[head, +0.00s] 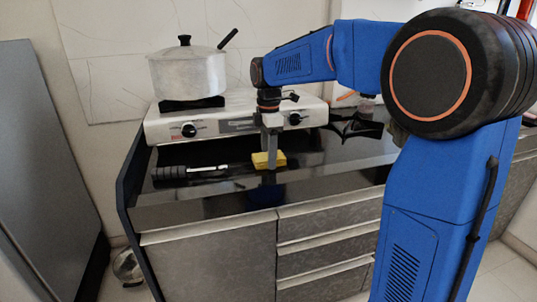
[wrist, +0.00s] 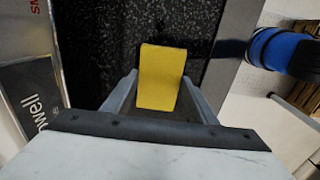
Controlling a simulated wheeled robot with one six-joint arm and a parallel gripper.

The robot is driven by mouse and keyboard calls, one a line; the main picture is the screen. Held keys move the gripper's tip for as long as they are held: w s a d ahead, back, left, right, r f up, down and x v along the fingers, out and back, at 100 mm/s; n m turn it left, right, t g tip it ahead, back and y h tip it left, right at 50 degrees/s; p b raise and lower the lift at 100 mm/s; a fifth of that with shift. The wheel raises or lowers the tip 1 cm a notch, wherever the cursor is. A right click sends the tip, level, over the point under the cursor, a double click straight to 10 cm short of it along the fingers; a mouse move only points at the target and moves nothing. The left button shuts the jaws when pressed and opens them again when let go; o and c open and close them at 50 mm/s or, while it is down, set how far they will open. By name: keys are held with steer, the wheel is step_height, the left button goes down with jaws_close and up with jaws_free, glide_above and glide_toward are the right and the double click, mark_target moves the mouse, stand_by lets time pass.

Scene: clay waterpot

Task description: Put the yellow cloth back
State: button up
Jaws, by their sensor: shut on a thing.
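The yellow cloth (head: 262,160) is a small folded block at the black counter, in front of the stove. My gripper (head: 271,158) points straight down and is shut on it. In the wrist view the cloth (wrist: 162,77) stands out between the two fingers (wrist: 160,100), with dark speckled counter behind it. I cannot tell whether the cloth touches the counter or is held just above it.
A white two-burner stove (head: 218,125) stands behind, with a lidded metal pot (head: 187,75) on its left burner. A black-handled tool (head: 190,171) lies left of the cloth. The counter's front edge (head: 210,215) is close, above drawers. Bare counter (head: 330,160) lies to the right.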

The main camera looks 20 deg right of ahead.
steer(key=o, duration=0.9)
steer(key=shift+f, duration=0.1)
step_height(320, 180, up, 12)
steer(key=s+d+f+m+t, duration=0.1)
steer(key=s+d+f+m, duration=0.15)
steer(key=s, duration=0.35)
steer(key=s+d+f+m+t, duration=0.1)
steer(key=s+m, duration=0.3)
steer(key=s, duration=0.2)
steer(key=s+d+f+m, duration=0.1)
steer(key=s+f+m, duration=0.15)
steer(key=s, duration=0.35)
steer(key=shift+s+d+f+m+t, duration=0.45)
steer(key=shift+s+f+m, duration=1.05)
steer(key=shift+s+f, duration=0.9)
steer(key=shift+s+d+f+m+t, duration=0.45)
steer(key=shift+s+f+m, duration=1.05)
steer(key=shift+s+f, duration=0.9)
steer(key=shift+s+d+f+m+t, duration=0.45)
steer(key=shift+s+f+m, duration=1.25)
steer(key=shift+s, duration=1.2)
steer(key=shift+f, duration=0.1)
